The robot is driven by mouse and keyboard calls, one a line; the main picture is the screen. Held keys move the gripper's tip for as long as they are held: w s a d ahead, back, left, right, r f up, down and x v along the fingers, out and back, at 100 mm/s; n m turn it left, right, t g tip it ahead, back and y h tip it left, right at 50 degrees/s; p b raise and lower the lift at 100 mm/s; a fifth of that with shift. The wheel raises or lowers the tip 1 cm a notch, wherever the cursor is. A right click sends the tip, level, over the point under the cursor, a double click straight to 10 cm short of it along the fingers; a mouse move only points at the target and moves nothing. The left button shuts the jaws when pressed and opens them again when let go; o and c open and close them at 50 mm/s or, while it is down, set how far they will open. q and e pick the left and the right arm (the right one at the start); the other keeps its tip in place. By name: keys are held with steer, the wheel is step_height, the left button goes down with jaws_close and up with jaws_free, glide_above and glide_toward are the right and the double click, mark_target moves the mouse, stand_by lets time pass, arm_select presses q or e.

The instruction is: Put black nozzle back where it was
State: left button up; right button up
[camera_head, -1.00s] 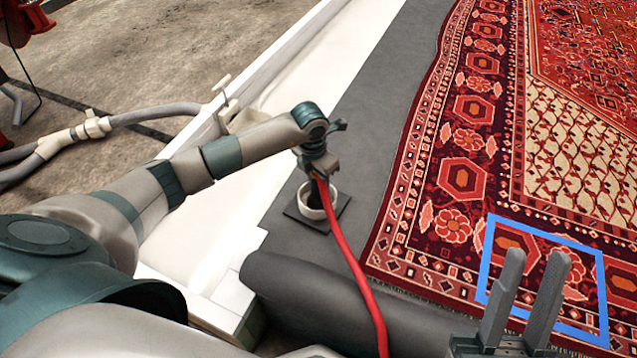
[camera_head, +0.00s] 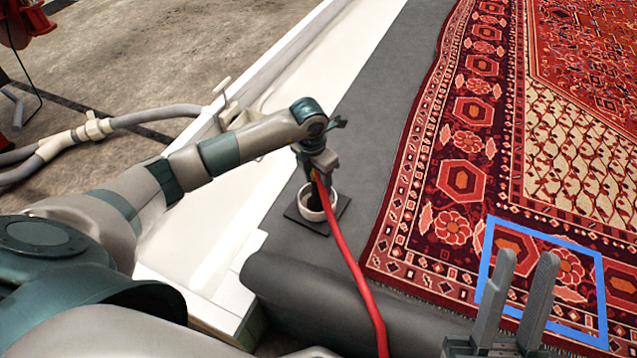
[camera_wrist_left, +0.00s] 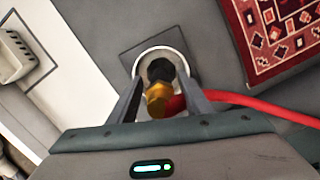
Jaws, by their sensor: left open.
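The black nozzle (camera_wrist_left: 160,70) stands in a white round cup (camera_head: 304,207) on a dark square plate (camera_head: 330,222). In the left wrist view, its brass fitting (camera_wrist_left: 158,92) and the red hose (camera_wrist_left: 245,98) lie between my fingers. My left gripper (camera_head: 317,182) is open just above the cup, with one finger on each side of the fitting. In the left wrist view the left gripper (camera_wrist_left: 160,95) points down at the cup (camera_wrist_left: 146,60). The nozzle's lower end is hidden inside the cup. My right gripper (camera_head: 529,256) is open and empty at the lower right.
A red patterned rug (camera_head: 465,180) with a blue square frame (camera_head: 483,262) lies at the right. A grey mat (camera_head: 365,120) lies under the cup, beside a white ledge (camera_head: 290,90). A grey hose (camera_head: 150,115) crosses the floor at left. The red hose (camera_head: 355,265) runs toward the front.

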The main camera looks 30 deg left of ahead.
arm_select(q)
steer(key=r, duration=0.3)
steer(key=r+p, duration=0.1)
steer(key=r, duration=0.1)
steer(key=s+r, duration=0.1)
steer(key=r, duration=0.2)
steer(key=shift+a+r+p, duration=0.15)
steer(key=shift+r+p, duration=0.2)
steer(key=shift+p, duration=0.05)
steer(key=shift+s+r, duration=0.1)
steer(key=shift+r, duration=0.6)
arm_select(e)
step_height(320, 180, down, 6)
steer(key=a+g, duration=0.3)
steer(key=shift+s+r+g, duration=0.15)
steer(key=shift+s+g, duration=0.15)
steer(key=shift+s, duration=0.1)
steer(key=shift+w+d+r+h, duration=0.1)
steer(key=shift+r+h, duration=0.05)
steer(key=shift+h, duration=0.25)
